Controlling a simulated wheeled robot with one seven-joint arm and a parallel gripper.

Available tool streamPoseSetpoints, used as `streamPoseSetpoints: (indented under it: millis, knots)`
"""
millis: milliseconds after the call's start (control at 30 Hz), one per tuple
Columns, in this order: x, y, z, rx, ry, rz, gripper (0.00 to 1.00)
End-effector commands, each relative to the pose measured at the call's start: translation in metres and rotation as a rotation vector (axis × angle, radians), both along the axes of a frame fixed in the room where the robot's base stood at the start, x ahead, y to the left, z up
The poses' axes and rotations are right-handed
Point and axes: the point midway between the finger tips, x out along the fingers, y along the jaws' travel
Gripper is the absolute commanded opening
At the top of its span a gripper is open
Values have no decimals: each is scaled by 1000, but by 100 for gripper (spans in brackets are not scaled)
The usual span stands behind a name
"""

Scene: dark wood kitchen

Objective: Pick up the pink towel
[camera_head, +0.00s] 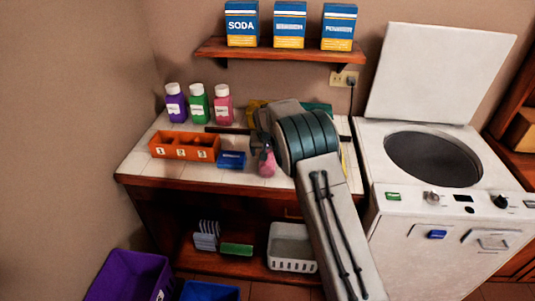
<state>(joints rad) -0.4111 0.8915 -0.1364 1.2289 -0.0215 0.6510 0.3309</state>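A small pink cloth-like thing (266,163), likely the pink towel, shows at the front of the white tiled counter (190,178). It is right at the end of my arm. My gripper (264,148) is above and against it in the picture, pointing down. The fingers are small, dark and partly hidden by my wrist. I cannot tell whether they are open or closed on the pink thing, or whether it touches the counter.
Yellow cloth (256,106) and teal cloth (318,107) lie behind my arm. An orange numbered box (184,146), a blue item (231,160) and three bottles (198,104) stand left. An open-lidded washer (440,205) is right; a purple bin (128,275) is lower left.

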Motion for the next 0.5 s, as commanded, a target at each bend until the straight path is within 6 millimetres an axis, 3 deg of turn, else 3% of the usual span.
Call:
streamPoseSetpoints:
  millis: [200, 467, 500]
  knots:
    - [8, 0, -18, 0, 0, 0, 85]
    - [9, 0, -20, 0, -1, 0, 85]
    - [9, 0, -20, 0, -1, 0, 77]
